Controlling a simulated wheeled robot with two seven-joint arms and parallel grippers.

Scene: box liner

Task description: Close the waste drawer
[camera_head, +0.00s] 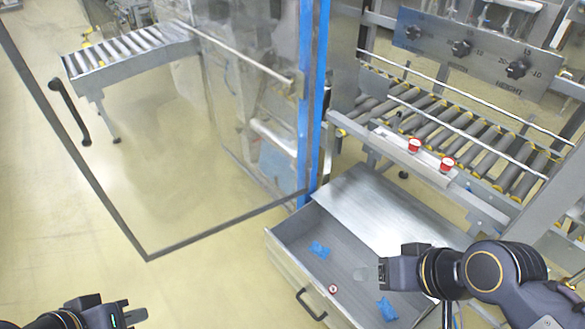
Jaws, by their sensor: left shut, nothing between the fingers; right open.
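The waste drawer (284,262) is pulled open at the bottom centre, below the roller conveyor. Its dark curved handle (311,305) is on the front panel, facing lower left. Blue crumpled scraps (319,249) and a small red-and-white round piece (333,289) lie inside. My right gripper (368,274) is over the drawer's interior, open, with nothing seen in it; its arm hides the drawer's right part. My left gripper (134,316) is at the bottom left edge, shut and empty, well to the left of the drawer and apart from it.
A transparent framed door (150,258) with a black handle (70,112) stands open at the left, its lower edge reaching towards the drawer. A blue post (311,110) rises behind the drawer. Two red buttons (414,146) sit on the conveyor's rail. The floor left of the drawer is clear.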

